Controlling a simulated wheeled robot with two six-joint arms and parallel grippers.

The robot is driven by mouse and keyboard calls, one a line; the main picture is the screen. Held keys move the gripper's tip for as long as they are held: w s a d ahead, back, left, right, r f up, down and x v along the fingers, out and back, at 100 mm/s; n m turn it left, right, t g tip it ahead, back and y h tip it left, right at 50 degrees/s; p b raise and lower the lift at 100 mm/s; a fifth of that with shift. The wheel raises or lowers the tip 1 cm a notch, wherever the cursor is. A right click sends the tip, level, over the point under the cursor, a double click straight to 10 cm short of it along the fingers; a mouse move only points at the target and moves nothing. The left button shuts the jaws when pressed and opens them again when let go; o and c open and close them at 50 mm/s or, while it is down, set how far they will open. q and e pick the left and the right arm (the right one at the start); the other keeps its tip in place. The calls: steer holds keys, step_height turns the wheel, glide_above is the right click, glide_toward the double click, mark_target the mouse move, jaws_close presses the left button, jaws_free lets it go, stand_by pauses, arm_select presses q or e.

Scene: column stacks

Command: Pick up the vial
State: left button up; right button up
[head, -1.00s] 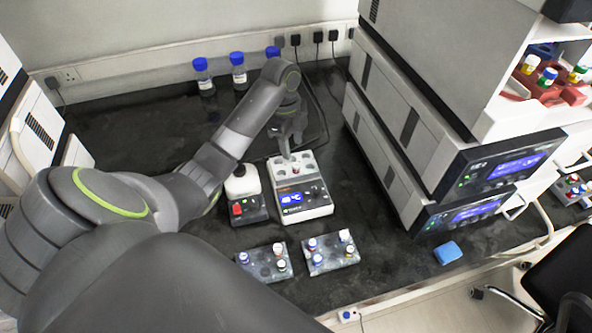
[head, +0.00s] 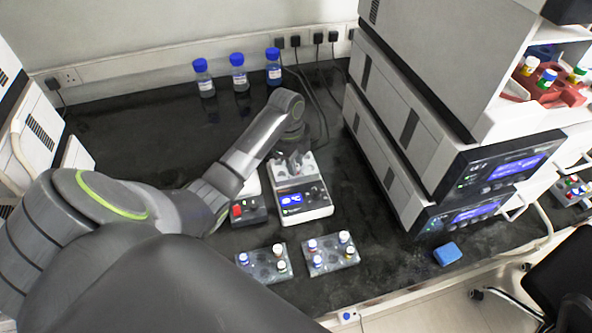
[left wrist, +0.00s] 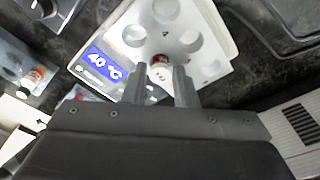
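The vial (left wrist: 160,69) has a pale cap and a red band. In the left wrist view it sits in a well of the white heater block (left wrist: 210,70), whose other wells there look empty. My left gripper (left wrist: 162,84) is open, with one finger on each side of the vial. In the head view my left gripper (head: 293,165) is low over the back of the heater (head: 305,210), and its fingers hide the vial. My right gripper is not in view.
A device with a red switch (head: 237,210) stands close left of the heater. Two racks (head: 265,264) (head: 333,256) with small vials lie in front. Blue-capped bottles (head: 238,75) stand at the back. Stacked instruments (head: 430,150) rise on the right. A blue block (head: 447,253) lies near the front edge.

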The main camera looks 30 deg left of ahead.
arm_select(q)
jaws_close()
